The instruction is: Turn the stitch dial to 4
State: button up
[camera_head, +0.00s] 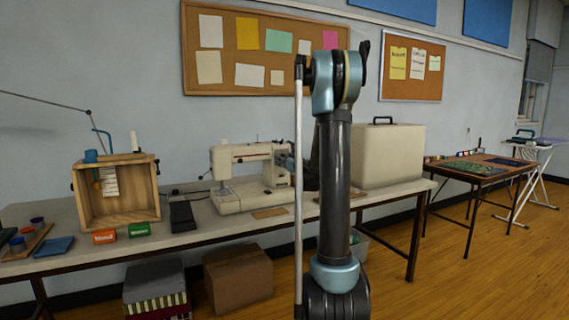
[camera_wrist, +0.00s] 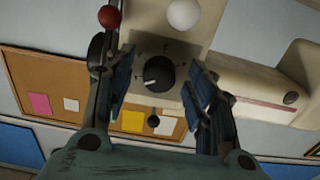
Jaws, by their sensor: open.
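The cream sewing machine (camera_head: 238,160) stands on the long table, its right end partly hidden by my arm. In the wrist view, the black round stitch dial (camera_wrist: 159,72) sits on a pale face of the machine. A white pointer mark on the dial aims at the picture's lower left; the small marks around it are too small to read. My gripper (camera_wrist: 161,86) is open, with a blue-padded finger on either side of the dial and a visible gap to each. In the head view the gripper is at the machine's right end, mostly hidden.
A red ball (camera_wrist: 109,16) and a white ball-shaped knob (camera_wrist: 183,13) lie near the fingers in the wrist view. A large cream case (camera_head: 392,155) stands right of my arm. A black pedal (camera_head: 182,216) and a wooden box (camera_head: 117,192) stand left of the machine.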

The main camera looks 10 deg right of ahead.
jog(key=shift+c, duration=0.5)
jog(key=c, duration=1)
jog(key=shift+o, duration=0.2)
jog(key=shift+m, duration=0.3)
